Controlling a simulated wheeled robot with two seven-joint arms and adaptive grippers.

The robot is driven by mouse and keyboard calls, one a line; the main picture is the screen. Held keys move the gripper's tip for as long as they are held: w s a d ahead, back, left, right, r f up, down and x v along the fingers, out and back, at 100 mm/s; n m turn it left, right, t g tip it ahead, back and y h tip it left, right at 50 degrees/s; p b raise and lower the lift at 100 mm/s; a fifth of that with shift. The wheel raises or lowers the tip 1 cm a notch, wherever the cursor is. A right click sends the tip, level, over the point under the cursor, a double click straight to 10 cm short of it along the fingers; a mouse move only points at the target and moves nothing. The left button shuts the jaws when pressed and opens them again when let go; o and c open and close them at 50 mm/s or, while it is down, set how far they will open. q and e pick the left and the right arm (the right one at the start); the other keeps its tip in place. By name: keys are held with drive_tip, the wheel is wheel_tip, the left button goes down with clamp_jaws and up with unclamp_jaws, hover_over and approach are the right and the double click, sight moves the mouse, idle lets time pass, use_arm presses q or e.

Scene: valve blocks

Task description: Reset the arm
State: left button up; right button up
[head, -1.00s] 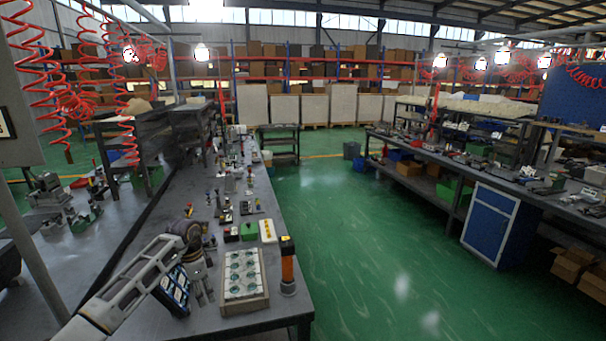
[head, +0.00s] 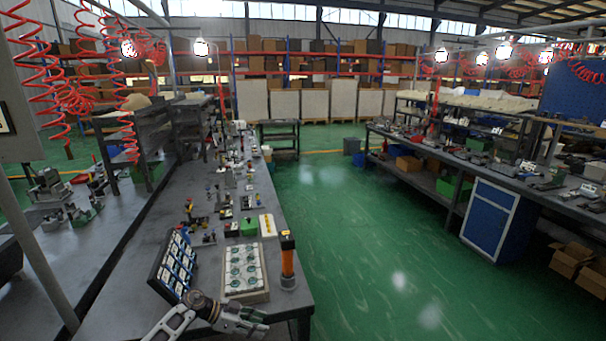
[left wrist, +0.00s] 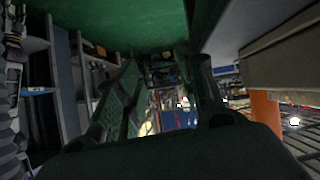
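My left gripper (head: 243,321) is low in the head view, just in front of the near edge of a tray (head: 248,296) of white blocks with green rings. Its fingers point to the right and hold nothing that I can see. In the left wrist view the two dark fingers (left wrist: 165,85) stand apart, with green floor and shelving seen between and beyond them. My right gripper is not in view.
A dark rack with pale blue-white pieces (head: 174,266) stands tilted left of the tray. An orange cylinder (head: 287,263) stands right of it, near the table's right edge. A green box (head: 249,228) and small parts lie behind. Open green floor (head: 370,240) is to the right.

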use_arm(q)
drive_tip(key=s+a+f+n+t+y, duration=0.1)
drive_tip(key=s+a+f+n+t, duration=0.15)
drive_tip(key=f+n+t, duration=0.8)
drive_tip(key=s+a+f+g+y, duration=0.1)
drive_tip(key=s+a+f+y, duration=0.2)
drive_tip(key=s+f, duration=0.55)
drive_tip(key=s+a+f+g+y, duration=0.25)
drive_tip(key=s+f, duration=0.25)
drive_tip(key=f, duration=0.6)
drive_tip(key=s+a+f+g+y, duration=0.1)
drive_tip(key=s+f, duration=0.4)
drive_tip(key=s, duration=0.8)
drive_tip(key=s+a+f+n+g+y, duration=0.1)
drive_tip(key=s+f+g, duration=0.3)
drive_tip(key=s, duration=0.9)
drive_tip(key=s+a+f+g+y, duration=0.1)
drive_tip(key=s+f, duration=0.6)
drive_tip(key=s, duration=0.7)
drive_tip(key=shift+a+f+n+g+y, duration=0.2)
drive_tip(key=shift+f+n+g+y, duration=0.15)
drive_tip(key=shift+g+y, duration=0.65)
drive_tip(key=shift+s+a, duration=0.1)
drive_tip(key=shift+a, duration=0.05)
